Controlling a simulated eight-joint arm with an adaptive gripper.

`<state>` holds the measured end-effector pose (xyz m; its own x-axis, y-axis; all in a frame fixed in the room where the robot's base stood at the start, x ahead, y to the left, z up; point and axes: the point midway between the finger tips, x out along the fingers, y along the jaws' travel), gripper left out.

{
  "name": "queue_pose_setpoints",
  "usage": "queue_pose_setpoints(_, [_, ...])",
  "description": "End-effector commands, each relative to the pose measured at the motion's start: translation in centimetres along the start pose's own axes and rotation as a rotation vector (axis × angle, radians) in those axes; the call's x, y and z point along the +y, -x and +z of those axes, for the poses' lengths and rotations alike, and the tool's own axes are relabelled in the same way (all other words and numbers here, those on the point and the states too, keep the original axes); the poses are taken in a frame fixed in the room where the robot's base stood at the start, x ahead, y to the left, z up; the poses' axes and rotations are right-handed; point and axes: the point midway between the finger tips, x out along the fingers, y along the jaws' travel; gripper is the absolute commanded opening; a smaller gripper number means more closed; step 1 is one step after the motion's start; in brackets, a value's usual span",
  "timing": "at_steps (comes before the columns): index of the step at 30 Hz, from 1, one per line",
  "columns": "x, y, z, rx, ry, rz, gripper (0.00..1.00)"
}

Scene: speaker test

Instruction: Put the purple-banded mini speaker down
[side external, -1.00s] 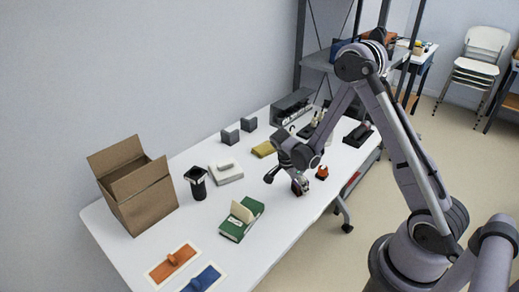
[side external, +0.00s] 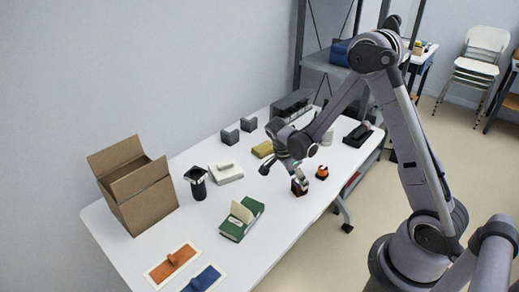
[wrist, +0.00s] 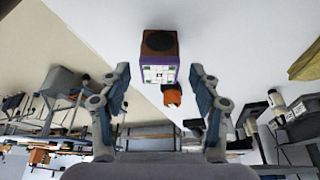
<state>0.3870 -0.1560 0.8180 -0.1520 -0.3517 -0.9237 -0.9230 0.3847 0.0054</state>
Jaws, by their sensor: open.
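The purple-banded mini speaker (side external: 299,187) stands on the white table, near its right-hand long edge in the side view. In the wrist view the speaker (wrist: 159,58) shows a dark round top part, a purple band and a white-and-green patterned face. My gripper (wrist: 160,73) is open, with one finger on each side of the speaker in that view and gaps between. In the side view my gripper (side external: 283,170) is above and behind the speaker, apart from its body as far as I can tell.
An orange-and-black object (side external: 321,173) stands close to the right of the speaker. A green box (side external: 241,220), a black cup (side external: 197,185), a white case (side external: 226,172) and a yellow item (side external: 262,149) are on the table (side external: 262,270). The area left of the speaker is clear.

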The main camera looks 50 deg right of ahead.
Motion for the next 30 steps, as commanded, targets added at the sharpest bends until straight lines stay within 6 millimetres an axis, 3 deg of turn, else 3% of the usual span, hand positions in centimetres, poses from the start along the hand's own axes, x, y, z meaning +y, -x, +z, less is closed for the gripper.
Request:
queue_pose_setpoints(9, [0.1,5.7,0.0,0.0,0.002,0.001,0.63])
queue_pose_setpoints(19, [0.2,8.4,0.0,-0.01,0.035,-0.011,0.63])
queue_pose_setpoints(23, [1.0,10.3,0.0,-0.046,0.179,-0.064,0.63])
queue_pose_setpoints(30, [3.9,15.2,0.4,-0.118,0.623,-0.258,0.63])
